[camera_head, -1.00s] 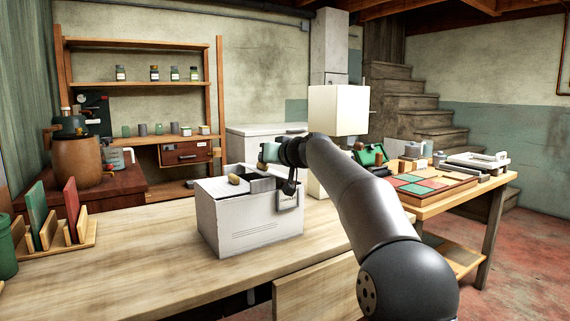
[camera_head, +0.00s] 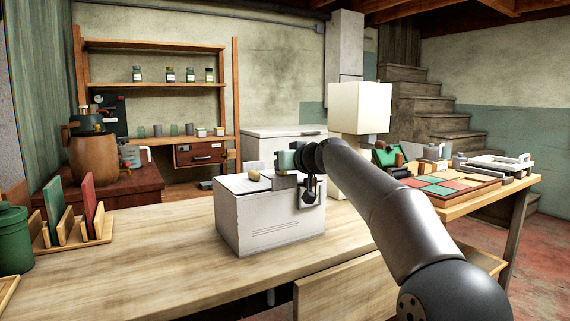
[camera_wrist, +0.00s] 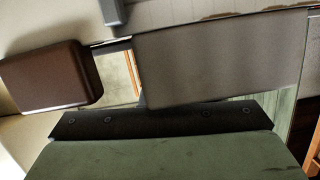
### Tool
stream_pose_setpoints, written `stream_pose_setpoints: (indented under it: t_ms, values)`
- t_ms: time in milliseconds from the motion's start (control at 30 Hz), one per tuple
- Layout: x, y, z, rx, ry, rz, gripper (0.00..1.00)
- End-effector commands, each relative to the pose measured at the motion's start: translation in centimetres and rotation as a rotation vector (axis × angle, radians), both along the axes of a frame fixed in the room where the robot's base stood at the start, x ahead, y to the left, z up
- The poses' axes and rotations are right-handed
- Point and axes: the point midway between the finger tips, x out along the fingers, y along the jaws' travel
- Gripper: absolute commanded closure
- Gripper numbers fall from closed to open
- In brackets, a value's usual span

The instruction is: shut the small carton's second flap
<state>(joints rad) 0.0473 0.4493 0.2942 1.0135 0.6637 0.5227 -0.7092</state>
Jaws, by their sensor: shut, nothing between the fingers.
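The small white carton (camera_head: 268,226) stands on the wooden bench with printed lines on its front. Its top looks mostly covered, and a small tan piece (camera_head: 254,175) sits on the left part of it. My gripper (camera_head: 285,182) is shut, low over the right part of the carton's top. It hides that part, so I cannot tell how far the second flap is down or whether I touch it. In the wrist view, a grey panel (camera_wrist: 220,60), a brown rounded block (camera_wrist: 45,78) and my gripper's green body (camera_wrist: 165,160) fill most of the picture.
The bench (camera_head: 150,245) is clear left and in front of the carton. A rack with red and green boards (camera_head: 75,215) and a green canister (camera_head: 14,240) stand at left. A pale box-shaped lamp (camera_head: 360,108) rises behind my arm. A second table holds a tile tray (camera_head: 490,200).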

Motion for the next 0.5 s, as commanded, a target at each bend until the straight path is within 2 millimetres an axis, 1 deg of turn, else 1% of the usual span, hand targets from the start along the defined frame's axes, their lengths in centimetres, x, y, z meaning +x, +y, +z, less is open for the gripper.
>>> stream_pose_setpoints:
  t_ms: [133,200,267,333,467,500]
  values:
    - [0.0,0.0,0.1,0.0,0.0,0.0,1.0]
    - [0.0,0.0,0.5,0.0,0.0,0.0,1.0]
    - [0.0,0.0,1.2,0.001,-0.001,0.0,1.0]
    - [0.0,0.0,2.4,0.001,-0.001,0.0,1.0]
    - [0.0,0.1,5.2,0.001,-0.001,0.002,1.0]
    - [-0.9,-0.7,4.6,0.001,0.0,-0.002,1.0]
